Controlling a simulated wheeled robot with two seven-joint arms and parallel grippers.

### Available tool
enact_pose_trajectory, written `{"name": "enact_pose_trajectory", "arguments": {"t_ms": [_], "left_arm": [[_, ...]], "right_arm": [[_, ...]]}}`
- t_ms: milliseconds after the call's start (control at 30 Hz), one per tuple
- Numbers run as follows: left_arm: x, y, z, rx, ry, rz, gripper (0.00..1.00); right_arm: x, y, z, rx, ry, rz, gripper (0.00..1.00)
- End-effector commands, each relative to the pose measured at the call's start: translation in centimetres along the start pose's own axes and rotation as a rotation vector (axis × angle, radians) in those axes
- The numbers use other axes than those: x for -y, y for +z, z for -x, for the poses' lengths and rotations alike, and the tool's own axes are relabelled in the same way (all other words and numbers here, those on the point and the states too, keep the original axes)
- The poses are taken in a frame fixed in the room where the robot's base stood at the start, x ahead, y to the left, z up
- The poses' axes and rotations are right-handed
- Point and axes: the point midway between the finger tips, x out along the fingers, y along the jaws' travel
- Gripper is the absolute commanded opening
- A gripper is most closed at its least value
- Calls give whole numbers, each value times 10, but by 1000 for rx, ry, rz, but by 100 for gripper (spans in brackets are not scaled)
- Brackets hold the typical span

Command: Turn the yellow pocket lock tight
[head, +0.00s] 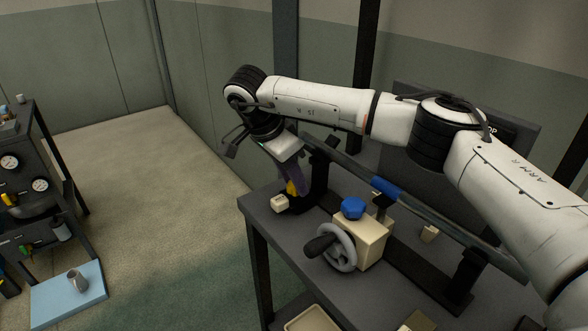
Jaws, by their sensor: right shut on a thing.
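The yellow pocket lock (291,187) shows as a small yellow patch at the left end of the welder bed, on the dark bench. My right gripper (294,183) reaches down over it from above, its fingers shut around the yellow part. The fingers and the dark upright beside them hide most of the lock, so its turn angle cannot be seen. My left gripper is not in view.
A cream gearbox (372,243) with a grey handwheel (338,247) and blue knob (353,208) stands on the bench (290,250), right of my gripper. A long rail with a blue sleeve (386,188) runs behind. A cart (40,200) with gauges stands far left; floor between is clear.

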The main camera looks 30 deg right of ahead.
Motion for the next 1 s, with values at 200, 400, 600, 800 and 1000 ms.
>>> {"name": "enact_pose_trajectory", "arguments": {"t_ms": [200, 400, 600, 800, 1000], "left_arm": [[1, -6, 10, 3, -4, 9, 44], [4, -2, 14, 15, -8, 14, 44], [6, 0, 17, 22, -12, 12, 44], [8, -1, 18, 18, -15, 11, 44], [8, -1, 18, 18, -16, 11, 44]], "right_arm": [[2, -2, 3, -2, 70, -168, 9], [3, -2, 2, -3, 114, -281, 9], [3, -2, 1, -2, 142, -347, 9], [3, -2, 0, -2, 153, -376, 9], [3, -2, 0, -2, 155, -381, 9]]}}
